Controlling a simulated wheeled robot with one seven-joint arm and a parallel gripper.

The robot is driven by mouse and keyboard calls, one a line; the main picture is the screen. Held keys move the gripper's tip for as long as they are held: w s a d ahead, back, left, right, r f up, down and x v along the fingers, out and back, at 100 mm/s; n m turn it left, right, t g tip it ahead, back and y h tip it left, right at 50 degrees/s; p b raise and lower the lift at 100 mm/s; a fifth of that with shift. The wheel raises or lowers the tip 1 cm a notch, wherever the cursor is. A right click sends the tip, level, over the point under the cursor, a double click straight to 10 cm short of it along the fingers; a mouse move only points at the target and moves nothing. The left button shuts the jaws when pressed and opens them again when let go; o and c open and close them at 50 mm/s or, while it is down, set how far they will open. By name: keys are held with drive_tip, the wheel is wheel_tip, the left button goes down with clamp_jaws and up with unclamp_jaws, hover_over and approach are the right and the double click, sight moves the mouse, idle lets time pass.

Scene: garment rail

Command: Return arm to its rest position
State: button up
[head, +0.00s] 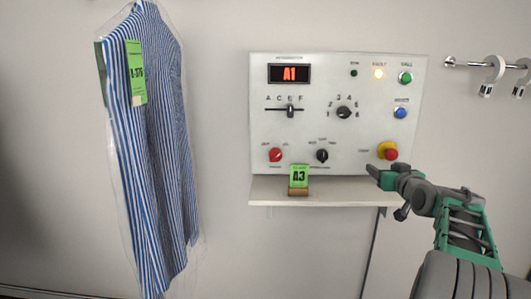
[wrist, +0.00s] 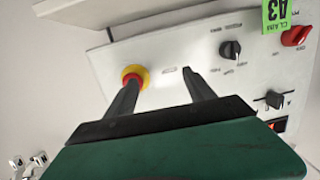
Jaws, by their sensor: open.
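My gripper (head: 380,175) is in front of the lower right of the control panel (head: 310,135), just below the red emergency button with a yellow collar (head: 388,151). In the wrist view my gripper (wrist: 160,88) has its two dark fingers apart with nothing between them. The red button (wrist: 133,77) appears there just past the tip of the left finger; I cannot tell whether they touch. My arm reaches in from the lower right of the head view. The panel display (head: 289,74) reads A1, and the amber lamp (head: 378,73) is lit.
A small shelf (head: 340,190) below the panel holds a green A3 tag (head: 299,176) in a wooden block. A striped shirt in clear plastic (head: 150,150) hangs at left with a green tag. A short rail with white hooks (head: 490,68) is at upper right.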

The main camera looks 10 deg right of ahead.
drive_tip(key=a+n+g+y+p, duration=0.1)
drive_tip(key=a+g+y+p, duration=0.3)
drive_tip(key=a, duration=1.2)
drive_tip(key=s+a+f+n+g+p, duration=0.1)
drive_tip(key=s+a+p, duration=0.25)
drive_tip(key=a, duration=0.25)
drive_tip(key=s+a+f+g+p, duration=0.1)
drive_tip(key=s+a+g+p, duration=0.1)
drive_tip(key=s+a, duration=0.35)
drive_tip(key=s+a+f+g+p, duration=0.2)
drive_tip(key=s+a, duration=0.4)
drive_tip(key=s, duration=0.3)
drive_tip(key=s+a+f+n+g+p, duration=0.1)
drive_tip(key=s+a+f+g+p, duration=0.2)
drive_tip(key=s, duration=0.7)
drive_tip(key=a+f, duration=0.1)
drive_tip(key=a, duration=0.1)
drive_tip(key=shift+a+g, duration=0.4)
drive_tip(key=shift+w, duration=0.1)
drive_tip(key=shift+c, duration=0.4)
